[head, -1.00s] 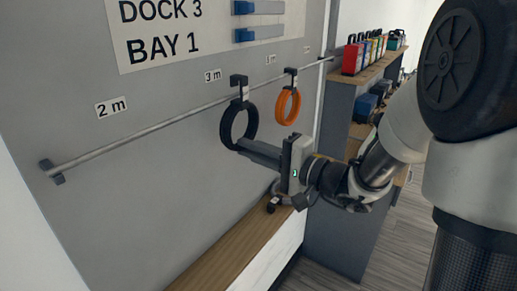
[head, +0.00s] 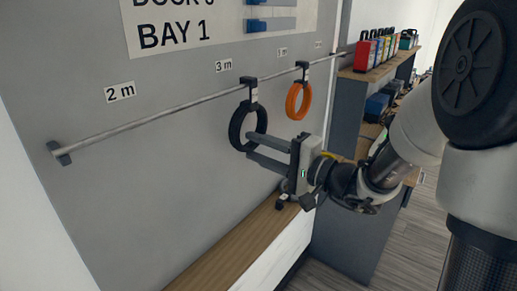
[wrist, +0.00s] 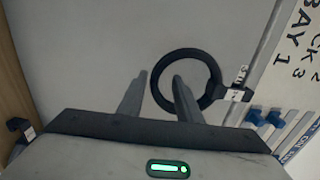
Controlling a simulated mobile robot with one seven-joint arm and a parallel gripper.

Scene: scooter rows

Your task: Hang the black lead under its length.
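The black lead (head: 235,129) is a coil hanging from a black hook (head: 249,88) on the wall rail (head: 168,122). The hook is below and a little right of the "3 m" sign (head: 223,66) in the head view. My gripper (head: 249,146) is open at the coil's lower right, with its two fingers apart. In the wrist view the coil (wrist: 158,92) and its tagged hook (wrist: 236,94) show ahead. There one finger overlaps the coil's ring, and the other is beside it. I cannot tell whether a finger touches it.
An orange coil (head: 290,99) hangs on the rail to the right, close by. A "2 m" sign (head: 121,92) is on the left, with bare rail below it. A wooden ledge (head: 235,244) runs under the rail. A shelf unit with coloured cases (head: 363,55) stands right.

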